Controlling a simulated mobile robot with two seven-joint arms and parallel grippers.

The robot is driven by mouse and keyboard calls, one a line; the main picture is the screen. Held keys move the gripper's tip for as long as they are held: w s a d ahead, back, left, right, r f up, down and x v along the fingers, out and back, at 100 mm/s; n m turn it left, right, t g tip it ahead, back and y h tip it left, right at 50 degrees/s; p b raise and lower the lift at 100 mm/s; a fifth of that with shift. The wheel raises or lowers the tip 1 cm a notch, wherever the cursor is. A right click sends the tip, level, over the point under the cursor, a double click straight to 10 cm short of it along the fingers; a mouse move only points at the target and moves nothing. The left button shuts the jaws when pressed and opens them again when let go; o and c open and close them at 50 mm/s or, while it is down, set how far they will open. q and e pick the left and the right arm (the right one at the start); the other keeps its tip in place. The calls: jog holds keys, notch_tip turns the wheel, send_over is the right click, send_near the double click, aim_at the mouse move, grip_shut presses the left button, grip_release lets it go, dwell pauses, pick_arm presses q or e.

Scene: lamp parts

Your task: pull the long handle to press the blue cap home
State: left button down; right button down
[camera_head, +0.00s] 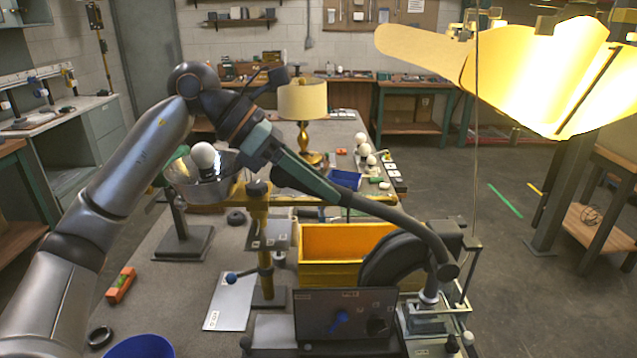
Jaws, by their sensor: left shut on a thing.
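The long handle (385,209) is a dark, curved lever. It slopes from upper left down to the press head (445,268) at the right. My left gripper (268,150) is shut on the handle's upper left end, above the table; its fingers are hard to separate from the handle. Below the press head a pale plunger (430,297) stands over a glass-sided fixture (432,322). I cannot make out the blue cap there for certain. My right gripper is not in view.
A yellow bin (340,275) stands behind a dark display panel (345,313). A yellow post stand (262,235) and a bulb in a metal bowl (205,170) are left of it. A lit lamp shade (540,75) hangs upper right. A blue bowl (140,347) sits at front left.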

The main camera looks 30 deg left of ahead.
pick_arm(q)
jog(key=shift+w+d+r, duration=0.1)
jog(key=shift+d+r, duration=0.05)
jog(key=shift+r, duration=0.2)
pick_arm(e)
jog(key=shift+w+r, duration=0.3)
pick_arm(q)
jog(key=c, duration=0.5)
grip_release()
jog(key=shift+d, duration=0.15)
jog(key=shift+c, duration=0.2)
jog(key=shift+a+r, duration=0.3)
jog(key=shift+a, duration=0.05)
jog(key=v, duration=1.1)
jog(key=shift+s+a+r, duration=0.15)
jog(key=shift+s+r, duration=0.1)
jog(key=shift+r, duration=0.05)
